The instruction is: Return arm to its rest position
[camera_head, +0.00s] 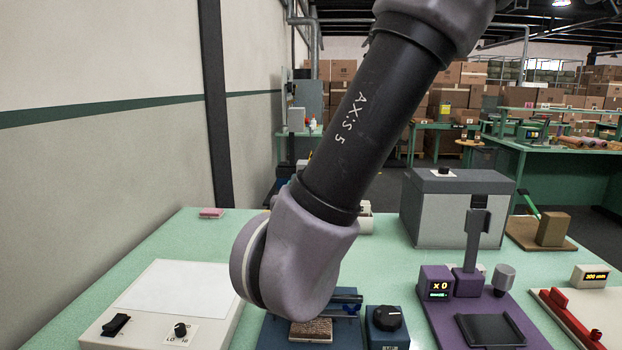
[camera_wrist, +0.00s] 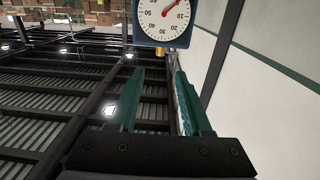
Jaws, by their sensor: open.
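My arm (camera_head: 345,130) crosses the middle of the head view, from the top right down to a rounded purple-grey joint (camera_head: 295,255) above the green table. The gripper itself is hidden from the head view. In the wrist view my gripper (camera_wrist: 157,75) shows two green fingers standing apart with nothing between them. The wrist view looks toward the dark ceiling and the pale wall. A blue-framed round dial (camera_wrist: 163,20) shows beyond the fingertips at the top edge.
On the green table (camera_head: 170,245) are a white panel box (camera_head: 170,300), a blue knob unit (camera_head: 387,325), a grey case (camera_head: 455,210), a purple stand (camera_head: 470,300) and a red-and-white device (camera_head: 572,318). A pink block (camera_head: 211,213) lies at the far left. A wall (camera_head: 100,70) bounds the left side.

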